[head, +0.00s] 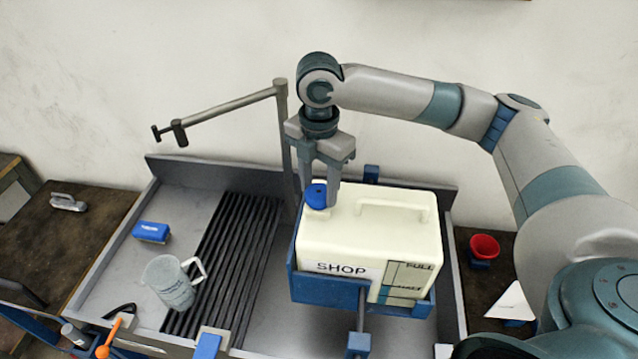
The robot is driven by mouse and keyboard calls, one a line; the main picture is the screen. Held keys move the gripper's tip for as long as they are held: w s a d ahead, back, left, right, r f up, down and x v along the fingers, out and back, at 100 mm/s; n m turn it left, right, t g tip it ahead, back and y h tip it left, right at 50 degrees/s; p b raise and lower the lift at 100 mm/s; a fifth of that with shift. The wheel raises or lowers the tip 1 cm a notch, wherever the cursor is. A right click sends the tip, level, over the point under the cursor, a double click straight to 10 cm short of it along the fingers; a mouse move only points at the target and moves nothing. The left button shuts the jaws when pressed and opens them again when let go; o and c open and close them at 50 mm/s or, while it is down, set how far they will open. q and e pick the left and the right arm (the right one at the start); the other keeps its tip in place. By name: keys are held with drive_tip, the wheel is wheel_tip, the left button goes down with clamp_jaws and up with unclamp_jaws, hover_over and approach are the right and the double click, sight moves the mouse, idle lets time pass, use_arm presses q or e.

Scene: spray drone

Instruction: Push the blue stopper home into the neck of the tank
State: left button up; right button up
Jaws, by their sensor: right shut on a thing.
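The blue stopper (316,193) sits at the neck of the cream tank (340,238), at the tank's top left corner. How deep it sits in the neck cannot be told. My right gripper (320,182) points straight down from above, shut on the stopper with its fingers on either side. The tank stands upright in a blue holder (330,291) and carries a "SHOP" label and a level strip marked "FULL". My left gripper is not in view.
A grey tray bench holds the tank, black ribbed slats (225,255), a clear jug (170,283) and a blue box (151,232). A grey post with a side arm (228,105) rises just left of my right gripper. A red cup (484,247) stands at right.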

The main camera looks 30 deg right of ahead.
sight(319, 191)
drive_tip(key=shift+f, duration=0.35)
drive_tip(key=o, duration=1.5)
drive_tip(key=shift+c, duration=0.2)
drive_tip(key=shift+r, duration=0.1)
drive_tip(key=shift+r+b, duration=0.3)
drive_tip(key=shift+r, duration=0.2)
wheel_tip(319, 191, up, 16)
drive_tip(key=b, duration=0.4)
